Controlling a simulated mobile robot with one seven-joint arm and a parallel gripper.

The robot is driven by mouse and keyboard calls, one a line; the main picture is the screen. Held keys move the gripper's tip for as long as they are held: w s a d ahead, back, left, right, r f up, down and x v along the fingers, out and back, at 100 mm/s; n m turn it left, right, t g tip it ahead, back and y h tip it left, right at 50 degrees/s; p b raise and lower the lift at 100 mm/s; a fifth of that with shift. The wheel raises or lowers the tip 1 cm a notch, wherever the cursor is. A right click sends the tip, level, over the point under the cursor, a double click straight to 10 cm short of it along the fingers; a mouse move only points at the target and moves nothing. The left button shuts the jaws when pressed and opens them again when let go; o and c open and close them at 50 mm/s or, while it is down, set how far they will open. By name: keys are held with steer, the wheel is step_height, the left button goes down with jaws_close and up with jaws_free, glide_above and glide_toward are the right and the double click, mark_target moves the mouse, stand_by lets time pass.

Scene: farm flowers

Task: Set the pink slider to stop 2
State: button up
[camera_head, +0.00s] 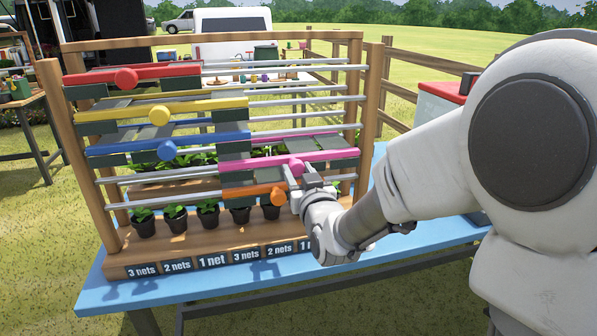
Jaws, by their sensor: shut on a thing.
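The pink slider (250,172) is a long pink bar with a round pink knob (296,167), on rails in the right part of the wooden frame (108,225). Its right end reaches close to the right post. My gripper (291,179) is shut on the pink knob, coming from the lower right. The fingers and wrist cover part of the knob and the frame behind. Labels (212,262) along the base read 3 nets, 2 nets, 1 net, then 3 nets, 2 nets and a partly hidden one. No stop numbers are readable.
An orange slider (240,191) lies just below the pink one, its knob close to my gripper. Red (145,75), yellow (190,107) and blue (190,142) sliders sit higher, to the left. Potted plants (176,218) stand below. A blue table (150,292) carries the frame.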

jaws_close()
stand_by(0.8)
steer(key=shift+a, duration=0.1)
